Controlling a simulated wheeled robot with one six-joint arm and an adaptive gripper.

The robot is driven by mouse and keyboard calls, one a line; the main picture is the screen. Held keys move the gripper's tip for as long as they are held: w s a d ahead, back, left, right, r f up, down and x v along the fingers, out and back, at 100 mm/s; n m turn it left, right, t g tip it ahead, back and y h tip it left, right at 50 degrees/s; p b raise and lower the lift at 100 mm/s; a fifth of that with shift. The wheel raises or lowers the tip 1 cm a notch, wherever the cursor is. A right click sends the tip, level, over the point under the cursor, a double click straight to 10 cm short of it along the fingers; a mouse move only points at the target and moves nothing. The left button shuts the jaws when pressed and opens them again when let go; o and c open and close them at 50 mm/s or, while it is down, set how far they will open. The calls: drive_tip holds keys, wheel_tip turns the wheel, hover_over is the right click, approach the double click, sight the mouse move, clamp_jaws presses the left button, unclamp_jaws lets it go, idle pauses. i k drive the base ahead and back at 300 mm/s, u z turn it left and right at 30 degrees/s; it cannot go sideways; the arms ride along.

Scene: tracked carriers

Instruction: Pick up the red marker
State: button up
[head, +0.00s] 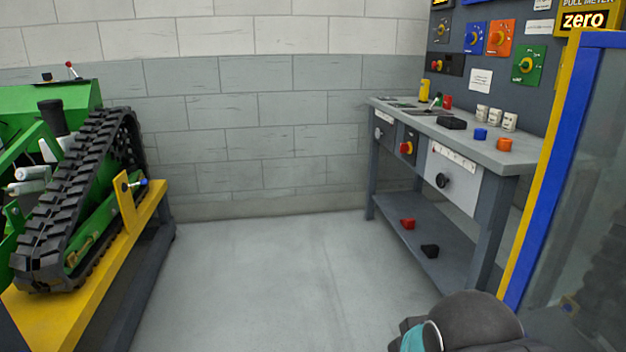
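I cannot tell for sure which thing is the red marker. A small red cylinder (447,102) stands on the grey workbench top (478,141), near its back edge by the wall panel. A small red block-like piece (407,224) lies on the bench's lower shelf (430,262). Both are small in the head view and lack clear detail. My gripper is not in view. A dark rounded part of my arm with a teal band shows at the bottom right, well in front of the bench.
A green tracked carrier (75,190) sits on a yellow-edged stand (85,290) at left. A yellow cylinder (424,89), white cups (496,116), blue piece (480,134) and orange piece (504,145) stand on the bench. A blue-and-yellow framed panel (565,160) borders the right. The middle floor is clear.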

sight(447, 99)
drive_tip(key=u, duration=0.1)
drive_tip(key=i, duration=1.85)
drive_tip(key=z, duration=0.45)
drive_tip(key=i, duration=1.5)
drive_tip(key=z, duration=0.25)
